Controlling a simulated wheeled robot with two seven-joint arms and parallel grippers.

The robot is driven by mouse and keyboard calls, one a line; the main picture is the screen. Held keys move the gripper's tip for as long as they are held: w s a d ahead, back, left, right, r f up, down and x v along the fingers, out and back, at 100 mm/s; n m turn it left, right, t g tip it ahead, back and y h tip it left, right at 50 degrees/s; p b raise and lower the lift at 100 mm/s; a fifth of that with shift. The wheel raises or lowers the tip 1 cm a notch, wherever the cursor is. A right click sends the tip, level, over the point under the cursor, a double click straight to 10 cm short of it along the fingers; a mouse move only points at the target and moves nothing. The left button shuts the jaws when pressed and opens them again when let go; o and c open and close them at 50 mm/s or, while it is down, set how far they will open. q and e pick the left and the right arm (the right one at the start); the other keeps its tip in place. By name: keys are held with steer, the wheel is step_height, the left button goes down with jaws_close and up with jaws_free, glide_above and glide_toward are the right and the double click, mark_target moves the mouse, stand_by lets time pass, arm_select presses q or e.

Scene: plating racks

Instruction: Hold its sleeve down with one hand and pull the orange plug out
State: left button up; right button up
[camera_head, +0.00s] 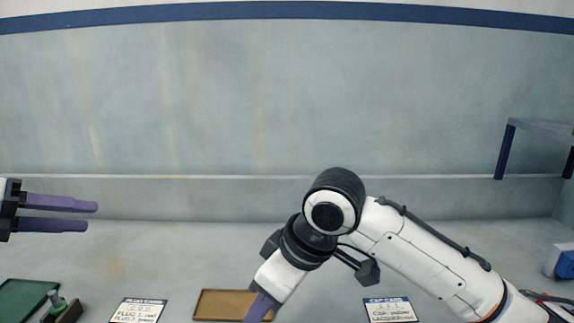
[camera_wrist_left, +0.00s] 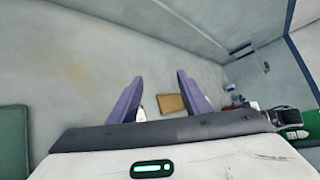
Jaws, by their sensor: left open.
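I cannot make out an orange plug or its sleeve in either view. My left gripper (camera_head: 92,216) is at the left edge of the head view, with two purple fingers apart and nothing between them. Its fingers (camera_wrist_left: 155,95) also show apart and empty in the left wrist view. My right arm reaches in from the right, and its gripper (camera_head: 258,308) points down at the bottom edge over the right part of a brown tray (camera_head: 213,304). Only a purple finger part shows, so its opening and anything in it are hidden.
A green plug-like piece (camera_head: 54,298) stands on a dark block at the lower left, beside a green mat (camera_head: 22,301). Printed cards lie left (camera_head: 138,311) and right (camera_head: 390,310) of the tray. A shelf (camera_head: 543,128) stands at the right. The back counter is clear.

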arm_select(q)
steer(key=s+d+f+n+g, duration=0.2)
steer(key=d+f+n+g, duration=0.1)
steer(key=d, duration=0.6)
steer(key=s+d+f+n+g+h, duration=0.1)
steer(key=s+d+f+n+g, duration=0.2)
steer(key=d, duration=0.6)
steer(key=s+d+f+n+g, duration=0.3)
steer(key=d+f+g, duration=0.3)
steer(key=d+f, duration=0.2)
steer(key=shift+d+f+n+g+h, duration=0.1)
steer(key=shift+d+n+g+h, duration=0.25)
steer(key=shift+d+n, duration=0.45)
steer(key=shift+d+f+n+h, duration=0.25)
steer(key=shift+d+f+n, duration=0.3)
steer(key=shift+n, duration=0.35)
steer(key=x, duration=0.9)
steer(key=shift+d+f, duration=0.1)
steer(key=shift+d, duration=0.2)
steer(key=c, duration=1)
steer(key=o, duration=1.2)
